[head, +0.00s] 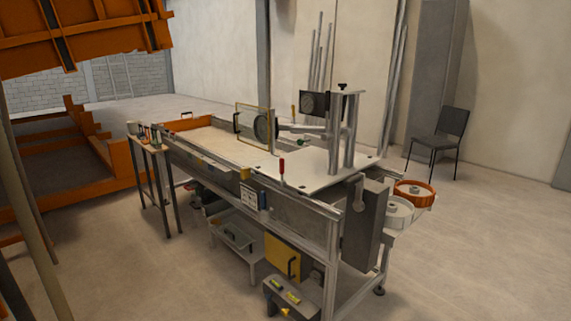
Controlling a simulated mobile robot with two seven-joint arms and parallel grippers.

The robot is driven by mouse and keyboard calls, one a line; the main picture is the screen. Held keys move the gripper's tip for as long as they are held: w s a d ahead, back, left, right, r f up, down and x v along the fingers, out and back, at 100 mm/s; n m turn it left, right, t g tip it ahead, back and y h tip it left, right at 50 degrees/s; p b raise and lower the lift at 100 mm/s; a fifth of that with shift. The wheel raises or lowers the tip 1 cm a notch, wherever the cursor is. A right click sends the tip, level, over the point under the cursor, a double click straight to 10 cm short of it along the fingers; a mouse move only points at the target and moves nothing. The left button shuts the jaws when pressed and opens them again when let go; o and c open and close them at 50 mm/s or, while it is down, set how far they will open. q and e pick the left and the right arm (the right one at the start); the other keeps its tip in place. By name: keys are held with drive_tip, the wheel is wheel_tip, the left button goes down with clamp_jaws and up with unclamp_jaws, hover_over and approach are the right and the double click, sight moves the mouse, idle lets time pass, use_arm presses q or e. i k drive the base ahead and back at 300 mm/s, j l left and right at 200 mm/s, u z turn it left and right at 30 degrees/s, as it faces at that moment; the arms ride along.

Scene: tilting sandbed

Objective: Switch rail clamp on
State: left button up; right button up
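The long sandbed bench (300,211) stands in the middle of the head view on a metal frame. An upright lever with a red grip (281,167) stands at the near long rail, by the edge of the white plate (318,163); I cannot tell for sure whether it is the rail clamp, or whether it is on or off. A small panel with a pale face and a blue part (254,198) hangs on the near side below the rail. Neither of my grippers is in view.
A narrow side table (155,150) with small items stands left of the bench. A grey box (290,298) lies near the front. A chair (438,142) stands behind; floor at right is clear.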

sight(282, 183)
drive_tip(key=i+j+z, duration=0.1)
drive_tip(key=i, duration=0.4)
drive_tip(key=i+j, duration=0.2)
drive_tip(key=i, duration=0.25)
drive_tip(key=z, duration=0.05)
